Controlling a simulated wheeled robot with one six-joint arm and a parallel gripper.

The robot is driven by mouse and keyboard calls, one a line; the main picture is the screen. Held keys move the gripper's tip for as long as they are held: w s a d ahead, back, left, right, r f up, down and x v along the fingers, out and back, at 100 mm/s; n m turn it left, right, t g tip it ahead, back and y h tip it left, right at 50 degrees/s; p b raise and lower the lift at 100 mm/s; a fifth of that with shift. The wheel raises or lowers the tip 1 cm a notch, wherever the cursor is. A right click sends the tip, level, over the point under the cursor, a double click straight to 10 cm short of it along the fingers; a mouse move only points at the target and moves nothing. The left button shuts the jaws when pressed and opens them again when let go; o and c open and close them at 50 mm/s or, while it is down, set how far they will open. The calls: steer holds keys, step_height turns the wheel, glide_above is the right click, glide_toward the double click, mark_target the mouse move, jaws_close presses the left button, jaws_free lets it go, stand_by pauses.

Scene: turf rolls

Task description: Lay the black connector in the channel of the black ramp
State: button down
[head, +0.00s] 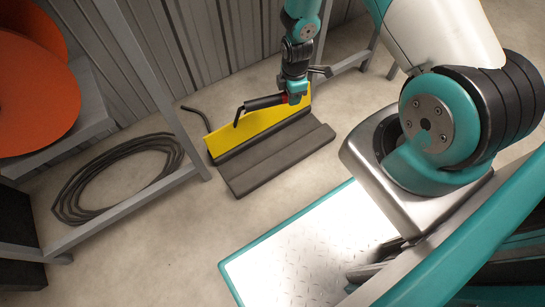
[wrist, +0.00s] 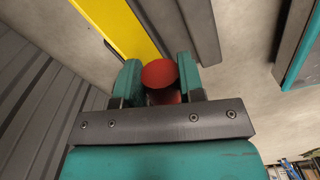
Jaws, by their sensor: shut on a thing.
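The black ramp (head: 277,160) lies on the floor in the middle of the head view, with its yellow lid (head: 240,132) standing open along the far side. The channel runs between them. My gripper (head: 296,96) is above the ramp's far right end, shut on the black connector (head: 265,102). The connector points left, with a bent black lead at its left end, and appears to be above the yellow lid. In the wrist view its red end (wrist: 159,74) shows between my gripper's fingers (wrist: 160,84); the rest of it is hidden there.
A short black cable (head: 197,114) lies on the floor at the ramp's left end. A coil of black cable (head: 115,178) lies farther left behind a grey frame (head: 130,207). A corrugated wall (head: 200,38) stands behind. A teal-edged metal plate (head: 300,262) is nearer me.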

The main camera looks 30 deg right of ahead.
mark_target(289, 139)
steer(key=f+n+b, duration=0.1)
steer(key=f+b, duration=0.4)
steer(key=f, duration=0.4)
steer(key=w+d+f+n+b, duration=0.1)
steer(key=f+b, duration=0.5)
steer(key=f, duration=0.3)
steer(key=f+n+b, duration=0.1)
steer(key=f+b, duration=0.5)
steer(key=f, duration=0.3)
steer(key=shift+w+d+f, duration=0.15)
steer(key=shift+d+f, duration=0.2)
steer(key=shift+r, duration=0.1)
steer(key=c, duration=1.1)
jaws_free()
steer(key=shift+o, duration=0.4)
